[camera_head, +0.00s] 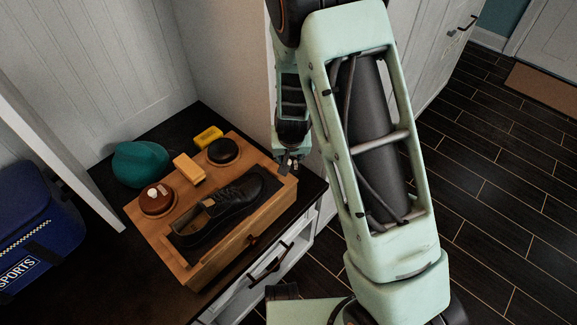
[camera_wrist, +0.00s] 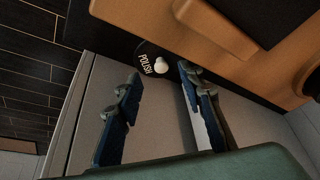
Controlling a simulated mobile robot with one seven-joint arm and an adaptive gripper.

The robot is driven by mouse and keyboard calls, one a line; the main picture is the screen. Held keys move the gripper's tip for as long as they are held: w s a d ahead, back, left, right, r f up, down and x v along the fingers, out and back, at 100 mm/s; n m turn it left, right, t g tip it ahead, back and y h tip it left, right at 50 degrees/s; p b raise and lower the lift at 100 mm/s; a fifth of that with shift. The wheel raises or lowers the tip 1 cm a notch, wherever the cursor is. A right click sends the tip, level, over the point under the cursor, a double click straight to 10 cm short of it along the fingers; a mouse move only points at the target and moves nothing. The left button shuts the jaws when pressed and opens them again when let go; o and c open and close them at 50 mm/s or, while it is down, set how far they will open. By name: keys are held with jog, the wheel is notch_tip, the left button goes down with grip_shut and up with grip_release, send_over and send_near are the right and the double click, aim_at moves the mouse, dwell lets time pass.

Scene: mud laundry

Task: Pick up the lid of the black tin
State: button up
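The black tin (camera_head: 223,151) is round and stands on the back right of the wooden box top in the head view. A black round lid (camera_wrist: 146,58) marked POLISH, with a small white knob, shows in the wrist view beside the wooden box. It lies beyond and between my fingertips, not touching them. My gripper (camera_head: 288,163) hangs beside the box's right end. In the wrist view my gripper (camera_wrist: 158,78) is open and empty, its two fingers well apart.
The wooden box (camera_head: 222,267) stands on a black counter and carries a black shoe (camera_head: 222,212), a brown tin (camera_head: 157,199) and a brush (camera_head: 189,169). A yellow sponge (camera_head: 208,137) and teal hat (camera_head: 141,164) lie behind it. A blue bag (camera_head: 38,235) is at left.

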aim_at(289, 162)
jog(key=b+x, duration=0.1)
jog(key=x, duration=0.1)
jog(key=b+x, duration=0.1)
jog(key=x, duration=0.2)
jog(key=shift+w+a+r, duration=0.1)
jog(key=shift+w, duration=0.1)
jog(key=c, duration=1)
